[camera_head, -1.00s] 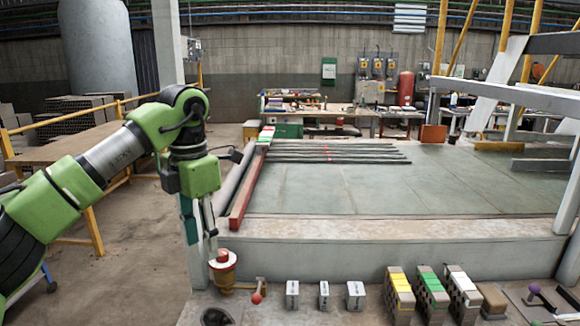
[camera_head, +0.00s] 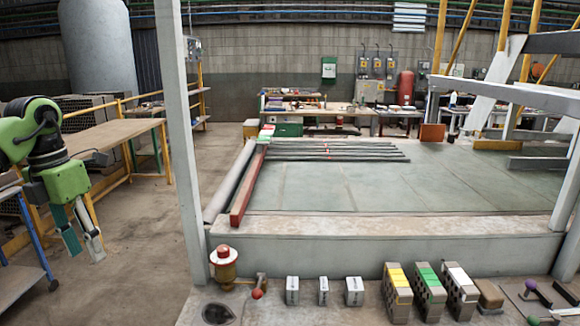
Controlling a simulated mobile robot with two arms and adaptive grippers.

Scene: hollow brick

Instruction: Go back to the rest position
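My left gripper (camera_head: 82,245) hangs at the far left in the head view, fingers pointing down. Its two fingers are spread apart with nothing between them. It is well left of the grey counter, over the concrete floor. My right gripper is not in view. Hollow bricks stand in a row at the front right of the counter: one with a yellow top (camera_head: 397,291), one with a green top (camera_head: 430,290) and one with a white top (camera_head: 462,290). No gripper is near them.
A wooden table (camera_head: 115,135) with yellow rails stands behind my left arm, and a blue-framed cart (camera_head: 22,262) is below it. A grey post (camera_head: 180,140) rises left of the counter (camera_head: 370,260). Small white boxes (camera_head: 323,291) and a red-topped brass fixture (camera_head: 223,266) sit on the counter.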

